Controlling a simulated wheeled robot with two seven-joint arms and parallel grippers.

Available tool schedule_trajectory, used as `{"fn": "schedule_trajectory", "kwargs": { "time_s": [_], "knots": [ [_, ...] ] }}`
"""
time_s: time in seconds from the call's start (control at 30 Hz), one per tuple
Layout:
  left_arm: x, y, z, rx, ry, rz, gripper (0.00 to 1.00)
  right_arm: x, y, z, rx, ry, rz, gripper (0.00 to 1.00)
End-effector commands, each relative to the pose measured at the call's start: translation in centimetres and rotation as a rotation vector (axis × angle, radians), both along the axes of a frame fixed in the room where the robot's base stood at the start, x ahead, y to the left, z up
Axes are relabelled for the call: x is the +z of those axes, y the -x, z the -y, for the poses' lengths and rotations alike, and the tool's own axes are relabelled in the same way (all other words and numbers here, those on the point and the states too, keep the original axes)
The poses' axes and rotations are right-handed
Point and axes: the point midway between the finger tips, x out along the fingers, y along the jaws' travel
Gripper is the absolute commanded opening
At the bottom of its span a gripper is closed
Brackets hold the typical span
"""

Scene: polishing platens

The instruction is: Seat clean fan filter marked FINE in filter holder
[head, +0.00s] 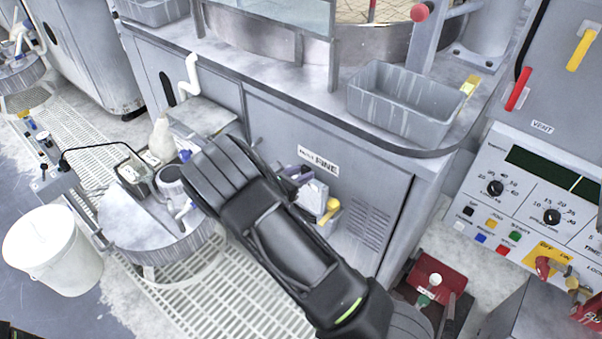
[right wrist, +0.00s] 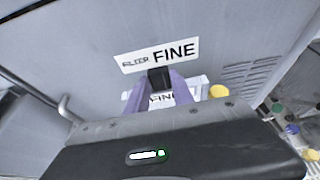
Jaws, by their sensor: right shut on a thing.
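My right gripper (head: 294,176) is at the front of the grey cabinet, just below and left of its FINE label (head: 320,161). In the right wrist view the purple fingers of my right gripper (right wrist: 160,92) are shut on a white filter marked FINE (right wrist: 163,99). The filter's lower part is hidden by the gripper body. In the head view a pale boxy part (head: 313,199) with a yellow knob (head: 332,205) shows beside the fingers. I cannot tell filter from holder there, nor how far the filter is in. My left gripper is not in view.
A grey bin (head: 402,104) stands on the ledge above the cabinet. A control panel (head: 540,190) is on the right, with a red box (head: 437,281) low beside it. A round metal platen (head: 150,225) and white bucket (head: 55,250) are on the left.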

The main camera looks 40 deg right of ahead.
Motion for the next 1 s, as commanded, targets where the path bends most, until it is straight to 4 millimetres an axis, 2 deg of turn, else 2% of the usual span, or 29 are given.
{"fn": "schedule_trajectory", "kwargs": {
  "time_s": [1.0],
  "knots": [
    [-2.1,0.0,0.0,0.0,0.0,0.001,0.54,-2.6,0.0,0.0,0.0,0.0,0.001,0.0]
  ]
}}
